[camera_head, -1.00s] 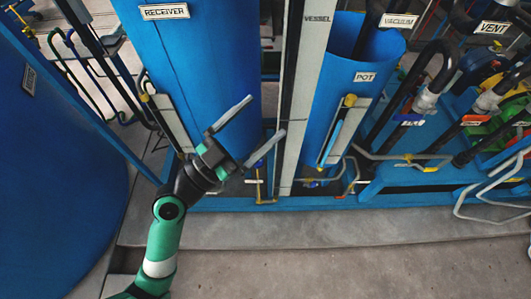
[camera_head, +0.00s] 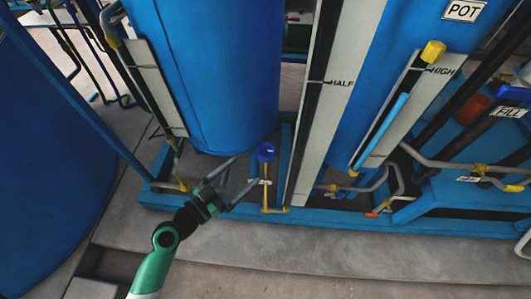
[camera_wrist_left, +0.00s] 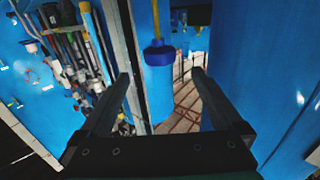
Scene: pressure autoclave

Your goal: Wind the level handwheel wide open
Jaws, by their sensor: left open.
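A small blue handwheel (camera_head: 265,152) tops a thin yellow stem low between the blue receiver vessel and the tall white level scale. I take it to be the level handwheel; the small tag on its stem is too small to read. In the left wrist view the blue handwheel (camera_wrist_left: 158,53) shows ahead, between and beyond the fingers, with its yellow stem above it in the picture. My left gripper (camera_head: 248,170) is open and empty, its fingers pointing toward the wheel from the left. The open fingers also show in the wrist view (camera_wrist_left: 160,76). My right gripper is not in view.
The receiver vessel (camera_head: 215,70) stands just behind the gripper. The level scale marked HALF (camera_head: 325,100) rises right of the wheel. The blue pot (camera_head: 400,40), gauge board and bent pipes (camera_head: 390,185) are farther right. The concrete floor (camera_head: 270,245) in front is clear.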

